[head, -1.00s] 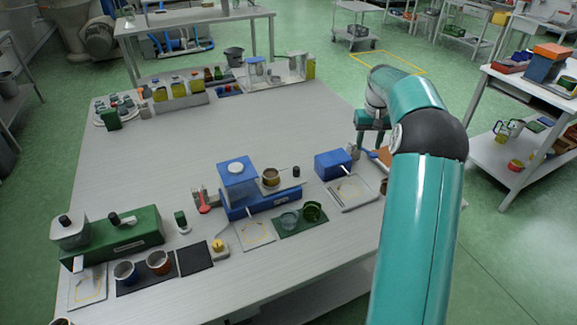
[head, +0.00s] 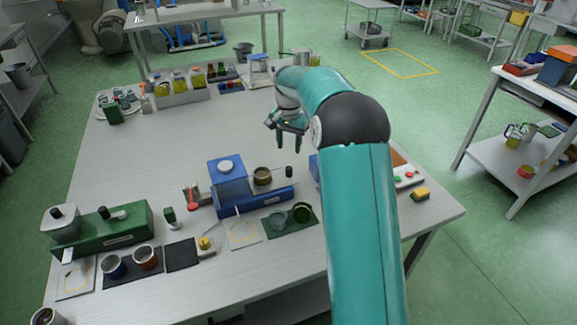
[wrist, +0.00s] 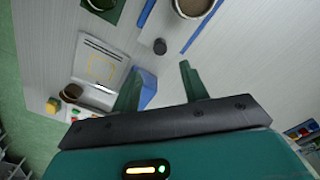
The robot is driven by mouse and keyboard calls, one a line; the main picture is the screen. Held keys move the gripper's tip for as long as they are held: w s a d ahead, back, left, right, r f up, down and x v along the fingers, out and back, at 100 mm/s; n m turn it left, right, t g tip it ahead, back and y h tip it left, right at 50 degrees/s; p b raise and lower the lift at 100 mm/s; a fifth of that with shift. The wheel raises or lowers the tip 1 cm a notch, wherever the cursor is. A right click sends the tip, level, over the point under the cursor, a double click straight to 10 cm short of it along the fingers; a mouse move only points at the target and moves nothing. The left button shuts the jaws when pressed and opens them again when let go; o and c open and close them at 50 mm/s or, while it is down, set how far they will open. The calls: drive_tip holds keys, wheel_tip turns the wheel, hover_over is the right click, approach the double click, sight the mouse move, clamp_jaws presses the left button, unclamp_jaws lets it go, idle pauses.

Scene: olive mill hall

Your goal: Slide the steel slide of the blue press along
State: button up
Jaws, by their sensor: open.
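The blue press (head: 270,201) stands mid-table, with a blue block and white knob at its left end and a brown cup (head: 262,176) on top. A dark knob (head: 289,172) stands at its right end. In the wrist view this knob (wrist: 160,46) sits on a pale grey metal piece, apparently the steel slide (wrist: 152,28), between two blue edges. My gripper (head: 290,142) is open and empty, raised above the table behind the press in the head view. In the wrist view its fingers (wrist: 160,78) point towards the knob and do not touch it.
A blue box (wrist: 151,90) and a pale tray (wrist: 84,57) lie beside the press, mostly hidden by my arm in the head view. A green machine (head: 110,232) stands at the left. Bottles (head: 180,90) stand at the back. The table's middle left is clear.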

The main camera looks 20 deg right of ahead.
sight(289, 168)
wheel_tip(289, 168, down, 10)
drive_tip(key=shift+r, duration=0.15)
clamp_jaws()
